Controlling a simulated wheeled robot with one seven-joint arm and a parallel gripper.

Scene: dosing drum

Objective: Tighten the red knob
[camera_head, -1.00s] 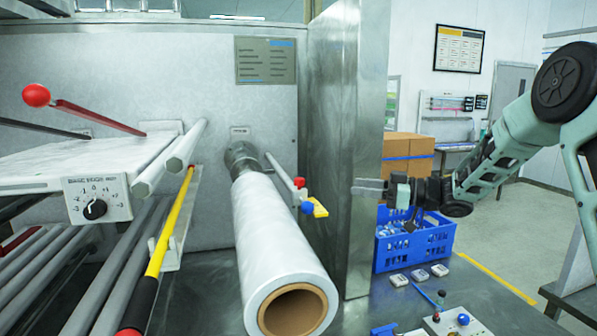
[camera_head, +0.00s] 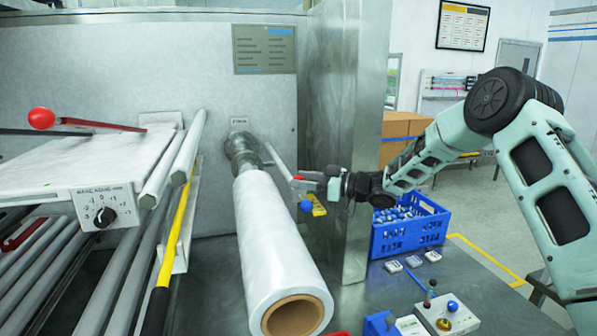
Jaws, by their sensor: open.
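A small red knob (camera_head: 298,178) sits at the end of a thin grey bar beside the white film roll (camera_head: 268,235). It is mostly hidden by my gripper (camera_head: 302,185), whose jaws reach it from the right. My gripper is open and at the knob. Whether the jaws touch it or lie on both sides of it, I cannot tell. A blue knob (camera_head: 306,206) and a yellow tab (camera_head: 318,206) are just below the jaws.
A red ball lever (camera_head: 42,118) and a black dial (camera_head: 104,217) are at the left. A blue crate (camera_head: 400,236) of small items and a control box (camera_head: 447,315) are at the right.

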